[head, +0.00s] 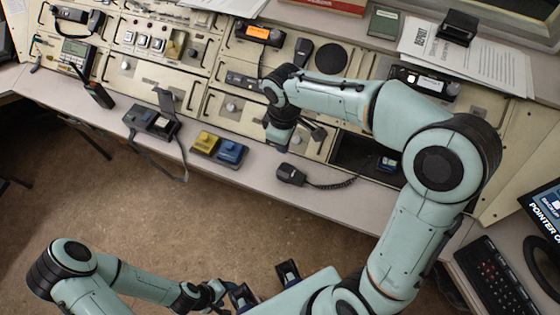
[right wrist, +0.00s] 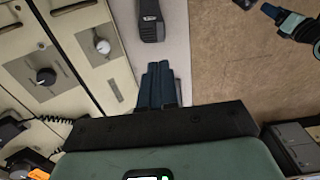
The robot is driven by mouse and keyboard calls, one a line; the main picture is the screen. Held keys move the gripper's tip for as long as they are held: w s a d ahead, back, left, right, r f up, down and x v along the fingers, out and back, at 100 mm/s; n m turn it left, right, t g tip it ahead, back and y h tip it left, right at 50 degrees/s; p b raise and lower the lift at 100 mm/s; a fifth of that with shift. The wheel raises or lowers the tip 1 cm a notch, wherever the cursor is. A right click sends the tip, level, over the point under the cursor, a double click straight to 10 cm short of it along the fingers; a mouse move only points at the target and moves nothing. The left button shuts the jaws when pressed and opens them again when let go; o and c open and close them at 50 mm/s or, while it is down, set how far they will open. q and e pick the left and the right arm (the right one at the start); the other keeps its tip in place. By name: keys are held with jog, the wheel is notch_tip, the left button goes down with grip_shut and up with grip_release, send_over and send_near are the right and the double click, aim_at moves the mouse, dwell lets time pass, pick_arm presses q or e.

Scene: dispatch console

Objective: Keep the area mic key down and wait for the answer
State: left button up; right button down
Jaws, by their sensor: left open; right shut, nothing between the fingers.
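A dark hand mic (head: 290,174) with a coiled cord lies on the console's front ledge; its end shows at the top of the right wrist view (right wrist: 151,22). No readable label shows which is the area mic, and I cannot see a key held down. My right gripper (head: 318,132) is above the front of the console, its fingers (right wrist: 161,86) shut and empty, pointing toward the ledge mic and apart from it. My left gripper (head: 264,284) is open and empty, low over the floor side, away from the console.
A yellow box (head: 205,143) and a blue box (head: 231,153) sit on the ledge. A black desk unit (head: 152,122) with a raised part and a cable is further left, near a handheld radio (head: 98,94). A dark recess (head: 352,152) opens right of my right gripper. A keyboard (head: 492,278) is lower right.

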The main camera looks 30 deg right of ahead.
aim_at(282, 173)
pick_arm(q)
jog(key=shift+s+f+b, duration=0.3)
jog(key=shift+f+b, duration=0.4)
jog(key=shift+f, duration=0.1)
pick_arm(e)
notch_tip(282, 173, down, 14)
jog(key=shift+f, duration=0.1)
